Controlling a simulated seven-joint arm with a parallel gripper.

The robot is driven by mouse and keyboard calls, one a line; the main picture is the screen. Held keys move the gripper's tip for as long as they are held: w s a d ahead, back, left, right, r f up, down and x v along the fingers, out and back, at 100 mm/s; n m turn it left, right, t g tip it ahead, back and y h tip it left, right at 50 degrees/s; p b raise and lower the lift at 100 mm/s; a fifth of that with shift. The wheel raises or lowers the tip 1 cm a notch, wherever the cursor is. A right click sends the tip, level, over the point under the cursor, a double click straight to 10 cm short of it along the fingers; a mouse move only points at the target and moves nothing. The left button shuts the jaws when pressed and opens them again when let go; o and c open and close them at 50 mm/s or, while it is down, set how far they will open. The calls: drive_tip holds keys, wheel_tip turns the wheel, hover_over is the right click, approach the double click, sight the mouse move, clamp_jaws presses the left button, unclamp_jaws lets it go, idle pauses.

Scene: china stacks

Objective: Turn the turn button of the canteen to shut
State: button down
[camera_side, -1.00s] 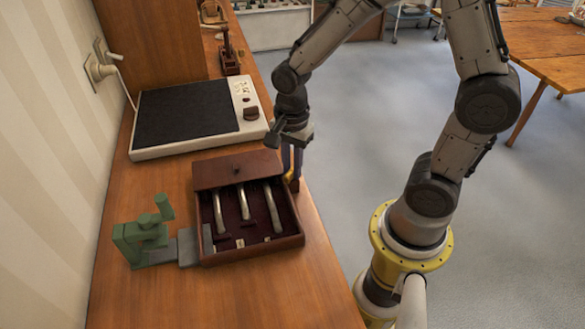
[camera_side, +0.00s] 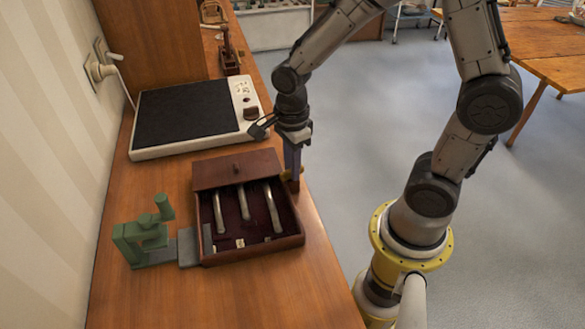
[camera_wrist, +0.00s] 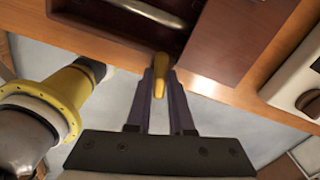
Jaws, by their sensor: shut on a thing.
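The canteen is a dark red-brown wooden box (camera_side: 297,238) on the wooden counter, with several silver pieces of cutlery in its dark lining.
A white appliance with a black top (camera_side: 190,115) stands behind the box. A green clamp-like device (camera_side: 145,237) with grey blocks (camera_side: 189,246) stands left of it, close against the box. The counter in front is clear.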

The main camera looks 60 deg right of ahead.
drive_tip(key=m, duration=0.2)
drive_tip(key=shift+m, duration=0.3)
drive_tip(key=c, duration=0.7)
unclamp_jaws()
drive_tip(key=shift+r, duration=0.15)
drive_tip(key=shift+r, duration=3.85)
drive_tip(key=o, duration=0.6)
drive_tip(key=shift+c, duration=0.2)
